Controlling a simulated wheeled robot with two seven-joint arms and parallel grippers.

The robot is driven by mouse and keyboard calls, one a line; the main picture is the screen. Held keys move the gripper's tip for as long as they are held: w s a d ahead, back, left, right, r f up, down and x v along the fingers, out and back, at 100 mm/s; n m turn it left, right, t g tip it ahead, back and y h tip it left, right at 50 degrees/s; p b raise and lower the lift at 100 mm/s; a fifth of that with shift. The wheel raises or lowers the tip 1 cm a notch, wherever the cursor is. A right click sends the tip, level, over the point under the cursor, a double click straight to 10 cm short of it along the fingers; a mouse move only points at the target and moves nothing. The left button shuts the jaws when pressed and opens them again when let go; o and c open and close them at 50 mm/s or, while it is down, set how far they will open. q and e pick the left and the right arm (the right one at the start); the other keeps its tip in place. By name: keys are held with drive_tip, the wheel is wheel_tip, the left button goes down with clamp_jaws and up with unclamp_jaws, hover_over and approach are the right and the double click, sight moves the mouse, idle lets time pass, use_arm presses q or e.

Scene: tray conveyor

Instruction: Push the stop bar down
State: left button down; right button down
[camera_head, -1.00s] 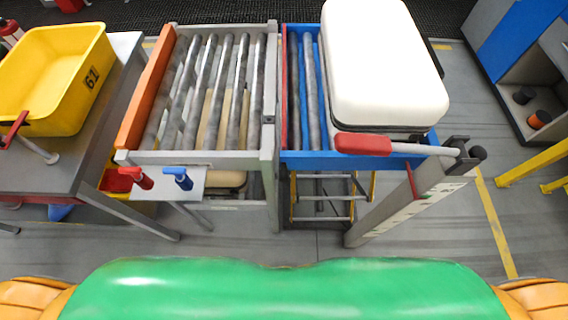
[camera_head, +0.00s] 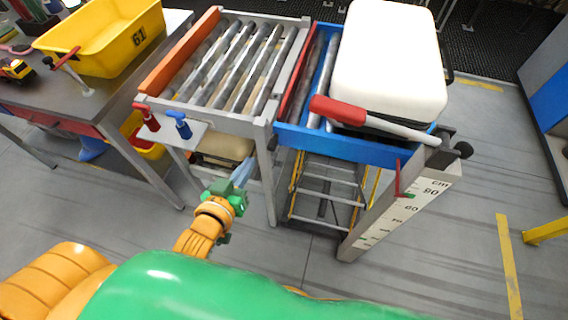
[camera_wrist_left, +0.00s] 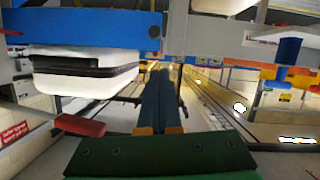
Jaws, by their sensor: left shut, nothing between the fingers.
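An orange bar (camera_head: 180,52) stands along the left end of the grey roller conveyor (camera_head: 237,62). A thin red bar (camera_head: 296,84) runs along the left side of the blue-framed roller section (camera_head: 345,146). A red-handled lever (camera_head: 338,111) reaches across that section's front, in front of the white case (camera_head: 388,60). I cannot tell for sure which is the stop bar. My left gripper (camera_head: 243,171) is shut and empty, apart from all of these, in front of the grey conveyor and low. Its fingers (camera_wrist_left: 160,100) show together in the left wrist view. My right gripper is out of view.
A red-handled lever (camera_head: 147,117) and a blue-handled one (camera_head: 180,125) stand by the grey conveyor's front. A yellow bin (camera_head: 105,45) is on the left table. A post with a scale (camera_head: 400,210) stands at right. Floor in front is free.

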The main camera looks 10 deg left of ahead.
use_arm(q)
drive_tip(key=f+x, duration=0.1)
drive_tip(key=x, duration=0.9)
drive_tip(key=shift+d+t, duration=0.3)
drive_tip(key=shift+d, duration=0.05)
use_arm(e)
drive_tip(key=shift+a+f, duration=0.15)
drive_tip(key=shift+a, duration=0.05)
use_arm(q)
drive_tip(key=shift+w+f, duration=0.15)
drive_tip(key=shift+w, duration=0.05)
